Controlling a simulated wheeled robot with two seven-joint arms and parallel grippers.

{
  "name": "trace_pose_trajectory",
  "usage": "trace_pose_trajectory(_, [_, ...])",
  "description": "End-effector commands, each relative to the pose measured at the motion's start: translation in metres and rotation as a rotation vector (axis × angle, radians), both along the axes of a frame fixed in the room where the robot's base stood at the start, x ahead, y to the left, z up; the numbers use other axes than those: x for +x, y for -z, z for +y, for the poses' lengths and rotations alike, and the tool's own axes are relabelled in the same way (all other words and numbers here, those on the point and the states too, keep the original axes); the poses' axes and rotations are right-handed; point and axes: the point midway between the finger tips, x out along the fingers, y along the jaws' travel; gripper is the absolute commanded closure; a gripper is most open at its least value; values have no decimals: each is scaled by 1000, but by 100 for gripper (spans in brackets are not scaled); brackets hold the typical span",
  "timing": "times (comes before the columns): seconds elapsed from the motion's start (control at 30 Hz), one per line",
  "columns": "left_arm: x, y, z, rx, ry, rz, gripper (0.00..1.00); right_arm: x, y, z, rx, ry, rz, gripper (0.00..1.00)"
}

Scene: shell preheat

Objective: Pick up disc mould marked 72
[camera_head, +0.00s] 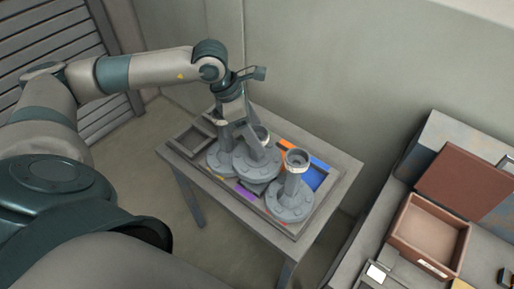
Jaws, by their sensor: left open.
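Several grey disc moulds with round bolted bases and upright stems stand in a tray on a small table. One is at the left (219,163), one in the middle (259,168) and one at the front right (289,208). The right one has a ringed top above its stem. No number can be read on any, so I cannot tell which is 72. My left gripper (241,139) is open and points down over the left and middle moulds, partly hiding their stems. I cannot tell whether it touches them. My right gripper is out of view.
The table (338,168) stands by the wall, with an empty grey compartment (192,138) at back left and blue (314,177), orange and purple patches between the moulds. At right, a bench holds an open brown box (430,228). Floor shows at left.

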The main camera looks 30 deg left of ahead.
Motion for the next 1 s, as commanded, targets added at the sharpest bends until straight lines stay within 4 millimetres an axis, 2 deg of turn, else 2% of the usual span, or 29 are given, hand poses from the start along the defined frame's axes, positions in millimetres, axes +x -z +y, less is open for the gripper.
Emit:
trace_pose_trajectory(0.03, [0, 3, -2, -1, 0, 4, 30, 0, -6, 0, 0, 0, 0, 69])
trace_pose_trajectory(0.2, [3, 13, -4, -1, 0, 1, 30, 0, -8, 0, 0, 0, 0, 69])
trace_pose_trajectory(0.63, [3, 14, -4, 0, 0, 0, 30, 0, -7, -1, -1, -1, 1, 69])
trace_pose_trajectory(0.67, [3, 14, -4, 0, 0, 0, 35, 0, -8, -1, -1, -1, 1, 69])
trace_pose_trajectory(0.93, [3, 14, -4, 1, 0, 1, 99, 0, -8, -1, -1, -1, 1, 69])
trace_pose_trajectory(1.0, [3, 13, -4, 0, 1, -2, 100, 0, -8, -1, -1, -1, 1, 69])
